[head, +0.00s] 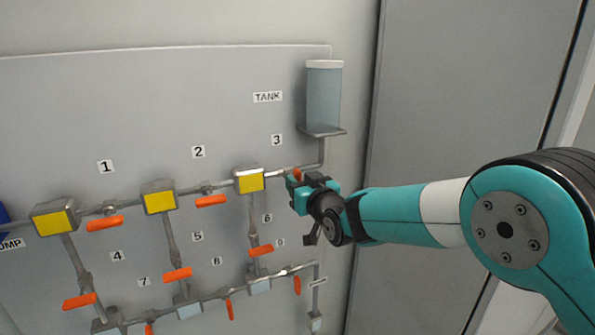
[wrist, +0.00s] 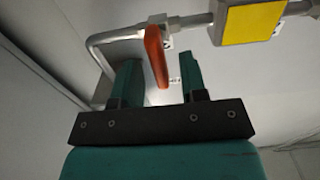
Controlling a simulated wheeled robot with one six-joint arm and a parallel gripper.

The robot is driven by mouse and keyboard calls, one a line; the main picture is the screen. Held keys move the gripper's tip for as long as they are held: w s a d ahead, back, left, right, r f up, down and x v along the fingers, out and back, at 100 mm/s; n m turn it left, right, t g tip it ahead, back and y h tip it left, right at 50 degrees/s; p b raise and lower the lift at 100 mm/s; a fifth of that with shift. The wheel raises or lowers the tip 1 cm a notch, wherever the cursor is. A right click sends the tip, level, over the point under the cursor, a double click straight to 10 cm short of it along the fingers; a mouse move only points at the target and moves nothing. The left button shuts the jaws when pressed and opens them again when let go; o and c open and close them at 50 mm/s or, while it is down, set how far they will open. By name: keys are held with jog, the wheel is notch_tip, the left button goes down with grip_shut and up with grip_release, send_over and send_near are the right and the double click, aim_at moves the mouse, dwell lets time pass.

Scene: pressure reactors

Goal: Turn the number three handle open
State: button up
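The number three handle is the short orange lever (head: 297,173) on the pipe just below the label "3" (head: 277,140), right of a yellow-faced box (head: 249,181). My gripper (head: 292,186) is at this lever and hides part of it in the head view. In the wrist view, the orange lever (wrist: 156,55) reaches down between the two teal fingers of my gripper (wrist: 160,85). The fingers are apart, with a gap on each side of the lever. The gripper is open and holds nothing. Contact is not visible.
Other orange handles, such as number 2 (head: 211,201), number 1 (head: 105,223) and number 6 (head: 260,250), sit on the same pipework. The tank (head: 323,97) stands above right on a bracket. A bent pipe (wrist: 98,42) runs close to my fingers.

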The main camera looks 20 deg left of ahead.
jog(key=shift+x, duration=0.9)
jog(key=shift+c, duration=0.2)
grip_shut()
